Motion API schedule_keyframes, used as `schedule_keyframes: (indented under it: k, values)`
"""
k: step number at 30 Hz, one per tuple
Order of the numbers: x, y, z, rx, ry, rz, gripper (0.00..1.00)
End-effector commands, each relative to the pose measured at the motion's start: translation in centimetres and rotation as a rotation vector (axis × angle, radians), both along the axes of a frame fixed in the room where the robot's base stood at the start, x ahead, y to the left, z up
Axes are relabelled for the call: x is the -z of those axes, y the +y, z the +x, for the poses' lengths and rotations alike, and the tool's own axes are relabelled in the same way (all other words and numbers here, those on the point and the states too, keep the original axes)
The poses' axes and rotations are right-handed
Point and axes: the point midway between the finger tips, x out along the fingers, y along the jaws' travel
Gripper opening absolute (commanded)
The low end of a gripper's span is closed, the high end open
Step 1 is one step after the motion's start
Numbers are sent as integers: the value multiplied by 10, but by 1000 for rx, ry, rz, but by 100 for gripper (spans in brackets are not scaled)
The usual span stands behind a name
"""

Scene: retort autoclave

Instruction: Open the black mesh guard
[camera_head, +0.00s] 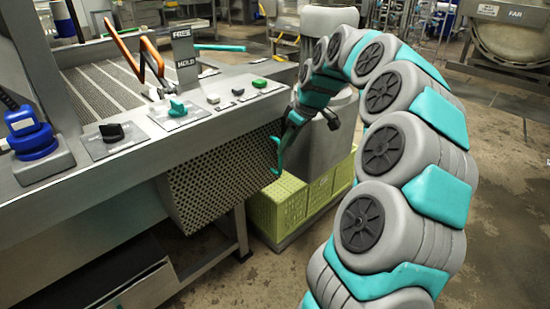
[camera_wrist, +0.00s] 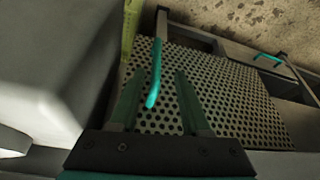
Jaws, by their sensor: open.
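The black mesh guard (camera_head: 215,180) is a perforated panel hanging below the control panel at the front of the machine. It looks grey-black with many round holes. A teal handle (camera_head: 276,156) stands at its right edge. In the wrist view the mesh guard (camera_wrist: 235,100) fills the middle and right, and the teal handle (camera_wrist: 155,75) appears between my two fingers. My gripper (camera_wrist: 158,82) is open and empty. In the head view my gripper (camera_head: 290,125) is at the guard's right end, close to the handle; I cannot tell whether it touches it.
Yellow-green crates (camera_head: 290,205) stand on the floor right of the guard, beneath a grey bin-like body (camera_head: 320,135). Knobs and buttons, including a teal knob (camera_head: 178,107), line the panel above. An orange lever (camera_head: 125,50) rises behind. A second teal bar (camera_wrist: 268,57) shows in the wrist view.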

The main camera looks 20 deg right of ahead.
Motion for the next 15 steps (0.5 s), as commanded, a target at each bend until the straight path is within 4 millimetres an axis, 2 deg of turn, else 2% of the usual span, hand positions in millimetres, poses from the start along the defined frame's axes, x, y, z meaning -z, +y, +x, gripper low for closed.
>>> schedule_keyframes:
  k: [8,15]
  values:
    - [4,0,1,0,0,0,47]
    - [28,6,10,1,2,1,47]
